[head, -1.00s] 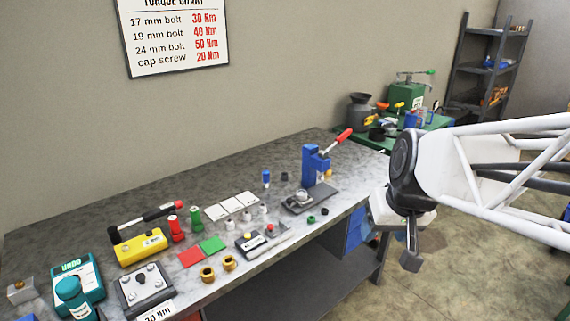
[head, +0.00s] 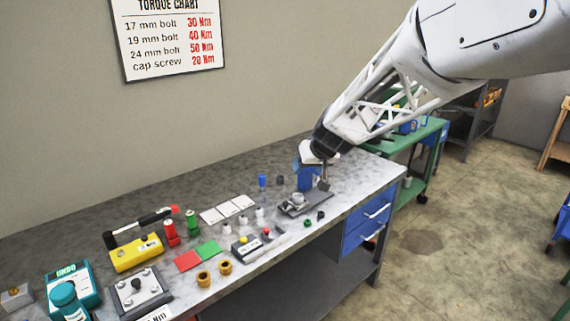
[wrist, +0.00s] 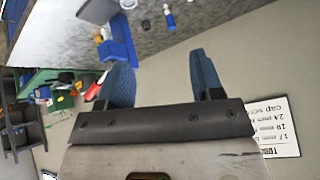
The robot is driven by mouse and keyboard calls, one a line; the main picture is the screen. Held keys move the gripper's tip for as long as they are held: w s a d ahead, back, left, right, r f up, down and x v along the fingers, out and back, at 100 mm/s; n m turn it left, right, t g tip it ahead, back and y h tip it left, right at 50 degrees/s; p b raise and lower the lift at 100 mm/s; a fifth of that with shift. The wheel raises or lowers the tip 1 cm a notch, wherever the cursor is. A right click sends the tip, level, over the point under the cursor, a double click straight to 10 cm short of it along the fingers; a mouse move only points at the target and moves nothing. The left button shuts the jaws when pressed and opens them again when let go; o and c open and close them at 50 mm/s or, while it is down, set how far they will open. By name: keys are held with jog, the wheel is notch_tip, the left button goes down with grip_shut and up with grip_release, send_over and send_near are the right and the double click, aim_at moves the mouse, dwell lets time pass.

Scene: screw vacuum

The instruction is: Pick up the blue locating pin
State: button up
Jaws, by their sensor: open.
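The blue locating pin (head: 262,182) stands upright on the grey workbench, left of the blue press (head: 308,178). In the wrist view the small blue piece (wrist: 170,20) near the top edge looks like this pin. My arm covers part of the press.
A dark cylinder (head: 280,180) stands between the pin and the press. The bench is clear behind the pin.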

jog(key=w+a+f+t, duration=0.1)
jog(key=w+a+f, duration=0.3)
jog(key=w, duration=0.3)
jog(key=w+a+f, duration=0.4)
jog(key=w, duration=0.3)
jog(key=n+t, duration=0.1)
send_near(263, 181)
jog(key=x, duration=0.3)
jog(key=shift+w+a+f, duration=0.15)
jog(key=shift+w+f, duration=0.05)
jog(key=shift+w, duration=0.15)
jog(key=shift+w+a+f, duration=0.15)
jog(key=shift+f, duration=0.05)
jog(key=shift+x, duration=1.3)
jog(key=shift+x, duration=2.6)
jog(key=shift+c, duration=0.3)
